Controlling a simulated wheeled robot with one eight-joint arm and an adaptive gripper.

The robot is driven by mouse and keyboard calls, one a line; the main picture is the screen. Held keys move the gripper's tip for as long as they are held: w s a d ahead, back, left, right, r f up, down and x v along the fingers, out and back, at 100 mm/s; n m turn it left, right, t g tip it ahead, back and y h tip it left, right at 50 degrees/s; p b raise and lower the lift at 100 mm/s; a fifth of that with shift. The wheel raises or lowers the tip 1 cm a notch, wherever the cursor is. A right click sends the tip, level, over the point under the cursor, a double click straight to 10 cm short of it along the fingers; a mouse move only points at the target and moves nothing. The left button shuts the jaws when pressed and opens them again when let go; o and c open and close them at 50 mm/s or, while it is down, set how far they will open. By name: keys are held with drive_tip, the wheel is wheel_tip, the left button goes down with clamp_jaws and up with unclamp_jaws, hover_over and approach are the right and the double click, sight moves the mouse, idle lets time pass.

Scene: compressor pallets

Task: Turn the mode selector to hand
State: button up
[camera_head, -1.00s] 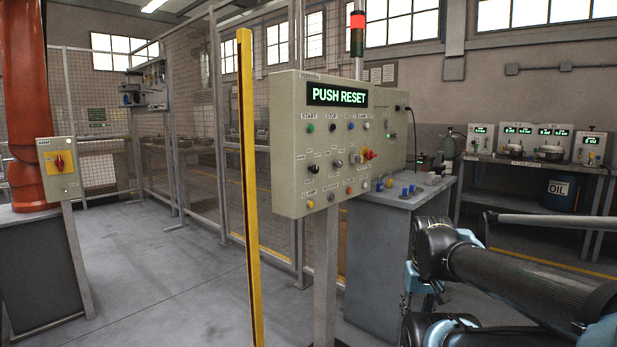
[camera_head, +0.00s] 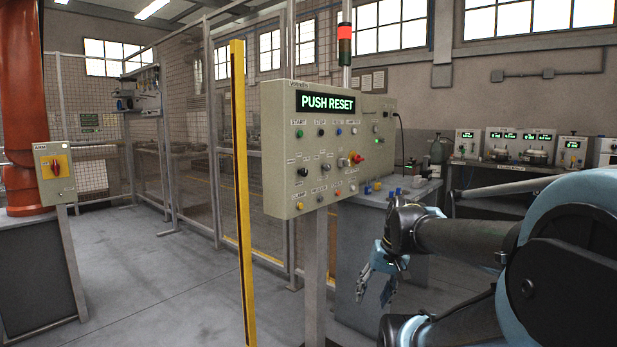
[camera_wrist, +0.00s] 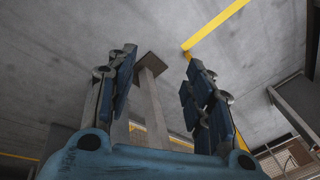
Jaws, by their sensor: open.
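The control panel (camera_head: 275,140) is a beige box on a post, with a lit green display reading PUSH RESET. Its face carries rows of coloured buttons and knobs with small labels. A black knob (camera_head: 302,172) sits at the left of the middle row; its label is too small to read, so I cannot confirm it is the mode selector or tell its position. My gripper (camera_head: 375,290) hangs low to the right of the panel post, fingers down, apart from the panel. In the wrist view my gripper (camera_wrist: 160,72) is open and empty, over the floor.
A yellow post (camera_head: 242,200) stands just left of the panel. A grey cabinet (camera_head: 352,250) is behind it at right. A beige box with a red-and-yellow switch (camera_head: 55,168) is at far left. Mesh fencing runs behind. Grey floor is clear between.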

drive_tip(key=w+a+r+y, duration=0.3)
drive_tip(key=w+a+r, duration=0.2)
drive_tip(key=w+r, duration=0.15)
drive_tip(key=m+t+y, duration=0.2)
drive_tip(key=t+y, duration=0.1)
drive_tip(key=y, duration=0.9)
approach(306, 173)
drive_tip(key=x, duration=0.9)
drive_tip(key=shift+w+a, duration=0.1)
drive_tip(key=c, duration=1)
